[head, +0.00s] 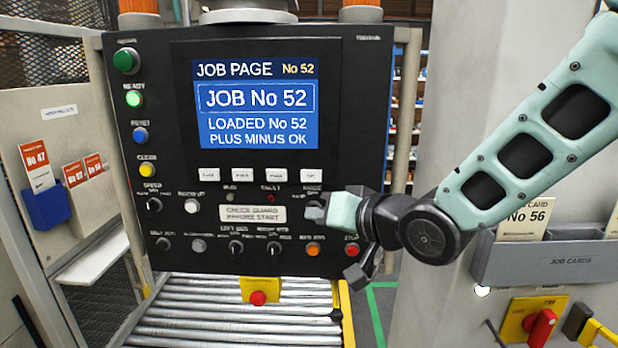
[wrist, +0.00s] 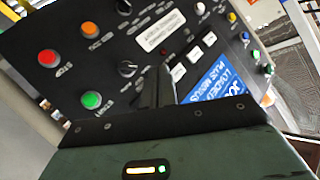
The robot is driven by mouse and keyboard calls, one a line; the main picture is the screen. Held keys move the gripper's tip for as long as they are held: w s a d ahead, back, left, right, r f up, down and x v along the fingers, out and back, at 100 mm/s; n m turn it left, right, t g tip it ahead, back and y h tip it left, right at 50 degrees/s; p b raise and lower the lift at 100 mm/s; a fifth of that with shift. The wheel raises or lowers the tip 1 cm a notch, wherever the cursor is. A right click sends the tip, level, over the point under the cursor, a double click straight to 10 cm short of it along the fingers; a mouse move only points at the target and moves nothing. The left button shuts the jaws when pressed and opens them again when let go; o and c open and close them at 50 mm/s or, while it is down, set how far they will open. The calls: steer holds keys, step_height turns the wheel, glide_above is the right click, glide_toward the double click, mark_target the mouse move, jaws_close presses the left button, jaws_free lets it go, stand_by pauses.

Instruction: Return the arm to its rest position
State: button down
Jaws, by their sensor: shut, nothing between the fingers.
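My gripper (head: 314,213) is in front of the right side of the black control panel (head: 180,262), with my arm reaching in from the right. In the wrist view its dark fingers (wrist: 160,88) are together with nothing between them. They point at the panel and overlap the area by the white keys. Whether they touch the panel cannot be told. The panel screen (head: 255,104) reads "JOB No 52", "LOADED No 52" and "PLUS MINUS OK". My gripper hides part of the panel's lower right knobs.
A grey card holder (head: 545,262) with a No 56 card is on the right, above a red switch (head: 540,328). Cards and a blue holder (head: 45,208) are at left. A roller conveyor (head: 200,315) and a red button (head: 258,298) on yellow lie below the panel.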

steer(key=s+d+f+n+g+h+b, duration=0.1)
steer(key=s+d+f+n+g+h, duration=0.2)
steer(key=s, duration=1)
steer(key=s+d+f+n+g+h+b, duration=0.2)
steer(key=s+d+f+g+h, duration=0.4)
steer(key=s+d+f, duration=0.3)
steer(key=s+f+g, duration=0.1)
steer(key=s, duration=0.3)
steer(key=shift+s+n+g, duration=0.2)
steer(key=shift+n+g, duration=0.1)
steer(key=shift+n, duration=0.1)
steer(key=shift+r, duration=0.1)
